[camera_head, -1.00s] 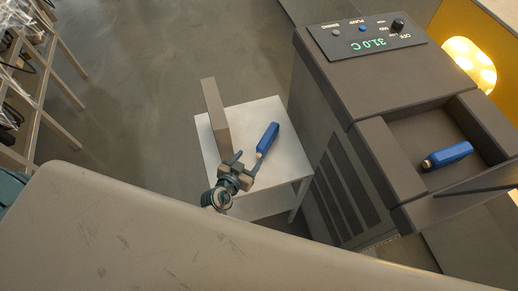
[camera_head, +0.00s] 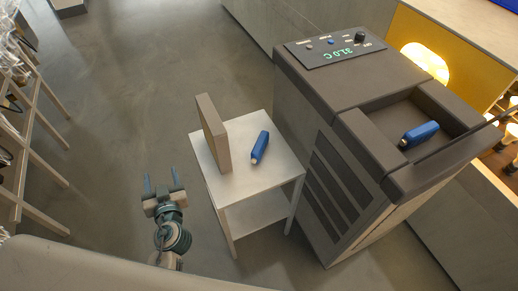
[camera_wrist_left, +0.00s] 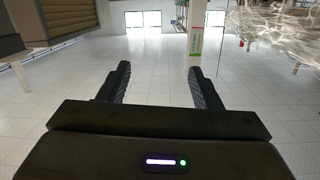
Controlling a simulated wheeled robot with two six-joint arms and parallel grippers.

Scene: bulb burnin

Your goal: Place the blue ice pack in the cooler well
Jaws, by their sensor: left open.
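One blue ice pack (camera_head: 260,147) lies on the small white side table (camera_head: 262,180), beside an upright brown board. A second blue pack (camera_head: 420,134) lies in the recessed well (camera_head: 392,116) on top of the dark cooler (camera_head: 340,150). My left gripper (camera_head: 164,182) is open and empty, to the left of the side table and apart from it. Its two spread fingers (camera_wrist_left: 158,85) show in the left wrist view with nothing between them. My right gripper is not in view.
The brown board (camera_head: 212,133) stands on the table's left side, between my left gripper and the pack there. A wooden rack (camera_head: 30,130) is at the far left. The floor between rack and table is clear. A yellow panel (camera_head: 440,45) is behind the cooler.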

